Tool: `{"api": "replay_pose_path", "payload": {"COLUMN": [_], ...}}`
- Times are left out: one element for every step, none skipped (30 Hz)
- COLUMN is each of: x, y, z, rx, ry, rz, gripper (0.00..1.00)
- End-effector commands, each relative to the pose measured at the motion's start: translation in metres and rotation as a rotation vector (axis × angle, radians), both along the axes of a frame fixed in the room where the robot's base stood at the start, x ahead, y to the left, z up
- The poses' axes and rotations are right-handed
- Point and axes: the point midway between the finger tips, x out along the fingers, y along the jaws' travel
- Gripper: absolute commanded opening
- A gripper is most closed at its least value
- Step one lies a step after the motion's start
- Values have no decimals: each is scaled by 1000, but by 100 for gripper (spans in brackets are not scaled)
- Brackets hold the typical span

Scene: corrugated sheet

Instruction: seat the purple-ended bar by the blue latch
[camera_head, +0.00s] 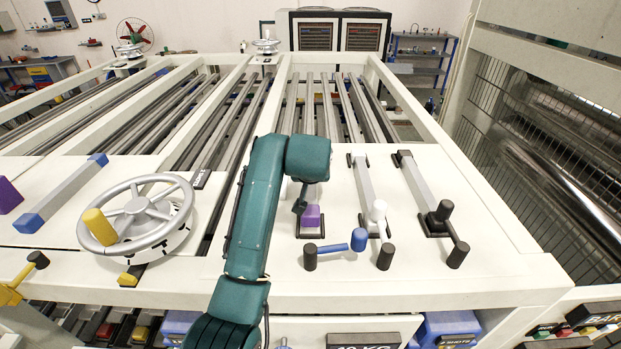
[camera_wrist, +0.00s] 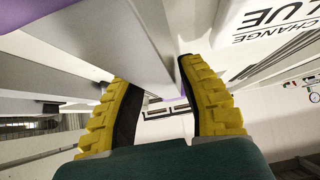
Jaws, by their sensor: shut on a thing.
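The purple-ended bar shows its near purple end (camera_head: 311,217) over a dark holder (camera_head: 310,234) on the white panel; the rest is mostly hidden behind my teal arm. I cannot tell whether that end rests in the holder or is just above it. In the wrist view, my gripper's yellow ridged fingers (camera_wrist: 157,74) are on either side of the pale grey bar (camera_wrist: 140,45), shut on it. In the head view, the fingers are mostly hidden by my wrist.
To the right are a bar with a white latch (camera_head: 377,210) and one with a black latch (camera_head: 440,212). To the left are a handwheel (camera_head: 140,215) with a yellow knob and a blue-ended bar (camera_head: 65,192). A purple block (camera_head: 8,195) sits at the left edge.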

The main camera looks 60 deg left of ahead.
Motion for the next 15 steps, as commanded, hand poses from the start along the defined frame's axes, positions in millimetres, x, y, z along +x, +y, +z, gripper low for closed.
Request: {"api": "replay_pose_path", "payload": {"x": [0,0,0,0,1,1,1,1,1,1,1,0,0,0,0], "y": [0,0,0,0,0,0,0,0,0,0,0,0,0,0,0], "z": [-5,-9,-13,-14,-14,-15,-15,-15,-15,-15,-16,-18,-20,-20,-20], "rx": [1,1,3,5,6,6,6,5,5,5,4,4,-1,-1,-1], "ry": [0,-2,-2,-3,-4,-4,-4,-3,-3,-3,-3,-3,2,2,1], "rz": [0,-1,-1,-1,-1,-1,-1,-1,-1,-1,-1,-1,-1,-1,-1], "gripper": [0,0,0,0,0,0,0,0,0,0,0,0,46,52,60]}}
